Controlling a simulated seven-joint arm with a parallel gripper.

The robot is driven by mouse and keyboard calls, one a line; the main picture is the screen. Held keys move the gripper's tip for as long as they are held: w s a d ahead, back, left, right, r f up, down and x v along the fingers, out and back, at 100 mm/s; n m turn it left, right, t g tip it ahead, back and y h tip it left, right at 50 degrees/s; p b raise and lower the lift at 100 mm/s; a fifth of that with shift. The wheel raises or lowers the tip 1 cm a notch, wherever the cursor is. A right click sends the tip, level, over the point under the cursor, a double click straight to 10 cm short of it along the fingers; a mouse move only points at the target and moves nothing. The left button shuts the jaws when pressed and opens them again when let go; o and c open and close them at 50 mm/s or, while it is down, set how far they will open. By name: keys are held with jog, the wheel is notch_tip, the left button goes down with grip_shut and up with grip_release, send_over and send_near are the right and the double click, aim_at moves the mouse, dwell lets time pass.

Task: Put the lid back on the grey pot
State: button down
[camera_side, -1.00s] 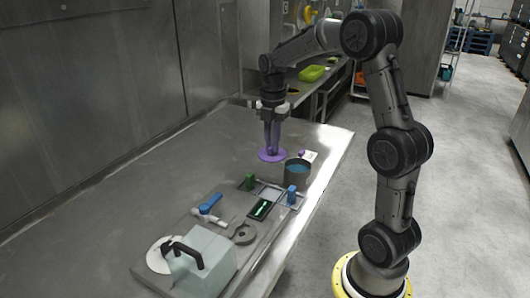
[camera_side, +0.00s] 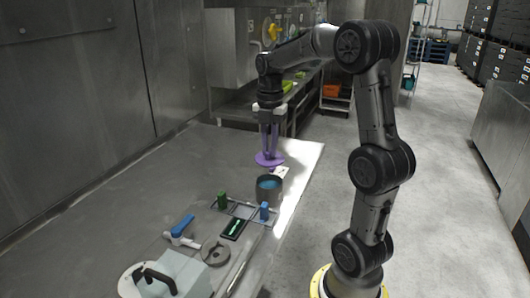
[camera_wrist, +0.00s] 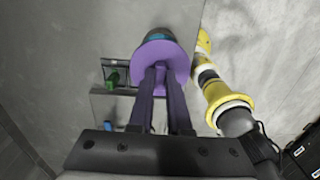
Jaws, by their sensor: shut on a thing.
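The purple lid (camera_side: 266,160) is a flat disc with an upright handle part between my fingers. My gripper (camera_side: 268,150) is shut on the lid and holds it above the table, just behind the grey pot in the side view. The grey pot (camera_side: 269,193) stands upright and uncovered, with blue-teal contents showing. In the wrist view the lid (camera_wrist: 176,58) lies below my fingers (camera_wrist: 163,95) and hides most of the pot (camera_wrist: 158,36), whose teal top shows past its far edge. The exact height gap between lid and pot cannot be told.
A tray with a green block (camera_side: 222,200), a blue block (camera_side: 264,211) and a dark display (camera_side: 233,228) lies in front of the pot. A grey ring (camera_side: 215,251), a blue-handled valve (camera_side: 182,227) and a handled box (camera_side: 178,277) lie nearer. The table's left is clear.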

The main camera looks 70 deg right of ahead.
jog(key=shift+f, duration=3.05)
jog(key=shift+f, duration=0.15)
jog(key=shift+c, duration=1.5)
grip_release()
jog(key=shift+r, duration=3.5)
grip_shut()
